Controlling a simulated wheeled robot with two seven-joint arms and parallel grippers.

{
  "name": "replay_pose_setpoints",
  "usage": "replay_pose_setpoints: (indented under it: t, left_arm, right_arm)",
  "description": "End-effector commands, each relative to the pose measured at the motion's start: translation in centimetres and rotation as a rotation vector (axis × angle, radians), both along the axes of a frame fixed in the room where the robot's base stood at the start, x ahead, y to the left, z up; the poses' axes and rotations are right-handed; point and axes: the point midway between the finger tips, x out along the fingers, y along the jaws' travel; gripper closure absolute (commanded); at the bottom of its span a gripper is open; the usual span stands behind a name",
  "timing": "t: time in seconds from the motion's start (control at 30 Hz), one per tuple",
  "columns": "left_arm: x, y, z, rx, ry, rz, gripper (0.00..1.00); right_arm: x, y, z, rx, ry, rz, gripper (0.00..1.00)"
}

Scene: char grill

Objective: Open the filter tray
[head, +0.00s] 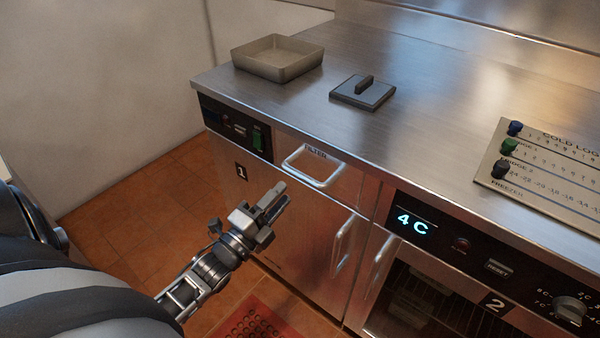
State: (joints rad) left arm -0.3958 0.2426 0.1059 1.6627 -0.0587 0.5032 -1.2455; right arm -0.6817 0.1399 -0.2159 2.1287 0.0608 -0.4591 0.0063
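The filter tray (345,184) is a steel drawer front under the counter, marked FILTER, with a pale bar handle (313,170). It looks flush with the cabinet, so it appears closed. My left gripper (280,196) is in front of the cabinet, below and to the left of the handle in the picture. It points up toward the handle and does not appear to touch it. Its fingers lie close together, and I cannot tell whether there is a gap between them. No object shows in them. My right gripper is not in view.
A steel counter (400,130) carries a shallow metal pan (262,68), a dark press with a handle (362,92) and a log board (545,165). Door handles (341,243) stick out below the drawer. A red mat (255,322) lies on the tiled floor.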

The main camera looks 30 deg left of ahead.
Motion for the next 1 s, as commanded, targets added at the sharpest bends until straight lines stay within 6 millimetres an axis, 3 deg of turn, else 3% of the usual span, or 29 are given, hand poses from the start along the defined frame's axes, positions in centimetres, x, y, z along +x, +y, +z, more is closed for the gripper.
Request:
replay_pose_setpoints:
  t: [0.1,0.33,0.5,0.8,0.93,1.0]
  left_arm:
    - [2.7,-0.2,0.7,0.001,-0.004,-0.001,0.65]
    - [6.2,-0.5,1.3,-0.001,-0.002,0.0,0.65]
    - [7.2,-0.6,1.4,-0.002,0.0,0.001,0.65]
    - [7.4,-0.6,1.4,-0.002,0.001,0.0,0.65]
    - [7.3,-0.6,1.4,-0.002,0.001,0.0,1.0]
    - [7.3,-0.6,1.4,-0.002,0.001,0.0,1.0]
  right_arm:
    - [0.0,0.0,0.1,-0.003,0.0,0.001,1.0]
    - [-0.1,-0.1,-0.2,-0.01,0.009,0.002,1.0]
    - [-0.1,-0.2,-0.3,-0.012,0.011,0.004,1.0]
    - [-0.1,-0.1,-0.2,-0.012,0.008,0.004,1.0]
    - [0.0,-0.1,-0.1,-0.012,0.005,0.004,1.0]
    - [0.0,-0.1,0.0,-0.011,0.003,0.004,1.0]
